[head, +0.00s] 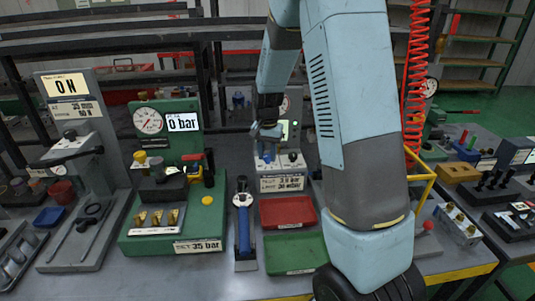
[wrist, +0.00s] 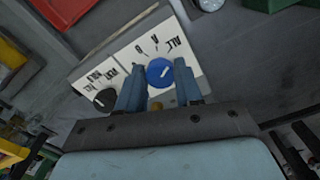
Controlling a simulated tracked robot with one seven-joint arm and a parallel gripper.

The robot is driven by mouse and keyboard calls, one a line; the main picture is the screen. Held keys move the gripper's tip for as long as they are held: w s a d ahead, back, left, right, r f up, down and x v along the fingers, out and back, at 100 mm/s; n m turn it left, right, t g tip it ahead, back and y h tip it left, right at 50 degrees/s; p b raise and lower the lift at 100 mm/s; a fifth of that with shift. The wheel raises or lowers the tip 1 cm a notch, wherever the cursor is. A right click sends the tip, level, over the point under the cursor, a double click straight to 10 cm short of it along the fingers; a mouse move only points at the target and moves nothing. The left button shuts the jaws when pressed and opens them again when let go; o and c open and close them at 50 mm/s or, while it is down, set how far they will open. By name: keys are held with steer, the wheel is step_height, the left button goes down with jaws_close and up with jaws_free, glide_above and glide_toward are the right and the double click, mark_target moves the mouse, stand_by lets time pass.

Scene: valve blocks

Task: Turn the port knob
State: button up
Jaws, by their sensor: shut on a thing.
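The blue port knob (wrist: 159,72) sits on a white label plate (wrist: 143,43) marked ALL, A and B in the wrist view. My gripper (wrist: 158,84) has one finger on each side of this knob and is shut on it. A short white pointer line shows on the knob, slanting up to the right. A black knob (wrist: 105,99) with its own labels sits to the left on the same panel. In the head view my gripper (head: 266,133) reaches down to the grey test stand (head: 282,172), and the blue knob is small there.
A red tray (head: 287,211) and a green tray (head: 294,252) lie in front of the stand. A green gauge stand (head: 173,225) with brass fittings is to the left. A blue-handled tool (head: 244,225) lies between them. A red coiled hose (head: 414,80) hangs right of my arm.

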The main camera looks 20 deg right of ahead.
mark_target(267, 156)
steer(key=shift+w+r, duration=0.1)
steer(key=shift+w, duration=0.05)
stand_by(0.3)
steer(key=o, duration=1)
steer(key=shift+o, duration=0.2)
step_height(267, 156, up, 14)
steer(key=shift+f, duration=0.25)
steer(key=s+r+n+t, duration=0.3)
steer(key=s+r, duration=0.6)
steer(key=s, duration=0.6)
steer(key=s+n+t, duration=0.2)
steer(key=s+n, duration=0.1)
steer(key=s, duration=1.1)
steer(key=shift+s+d+r+t, duration=0.15)
steer(key=shift+s+r+t, duration=0.15)
steer(key=shift+s+r, duration=0.1)
